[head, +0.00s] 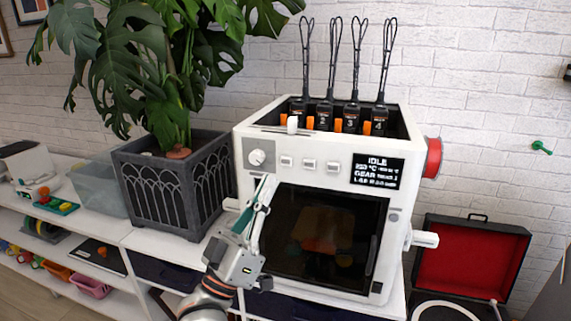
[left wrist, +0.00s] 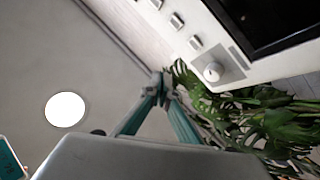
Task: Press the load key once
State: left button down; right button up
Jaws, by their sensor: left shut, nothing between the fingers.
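A white printer (head: 243,190) stands on the white bench, its front towards me. Its upper front panel has three small white keys, left (head: 286,161), middle (head: 309,164) and right (head: 333,166). Their labels are too small to read, so I cannot tell which is the load key. A dark screen (head: 378,171) right of them reads IDLE. My left gripper (head: 268,181) is shut and empty, pointing up in front of the printer, below the knob and left key. In the left wrist view its fingertips (left wrist: 158,84) meet, apart from the keys (left wrist: 176,22). My right gripper is not in view.
A round white knob (head: 257,157) sits left of the keys. Orange-marked modules with wire loops (head: 325,117) stand in the printer's top. A potted plant (head: 170,190) stands close on the left, an open red-lined case (head: 470,265) on the right.

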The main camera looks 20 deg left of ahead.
aim_at(286, 161)
pick_arm(q)
jog(key=shift+w+d+b, duration=0.15)
jog(key=shift+w+b, duration=0.75)
jog(key=shift+w, duration=2.7)
jog(key=shift+w, duration=0.45)
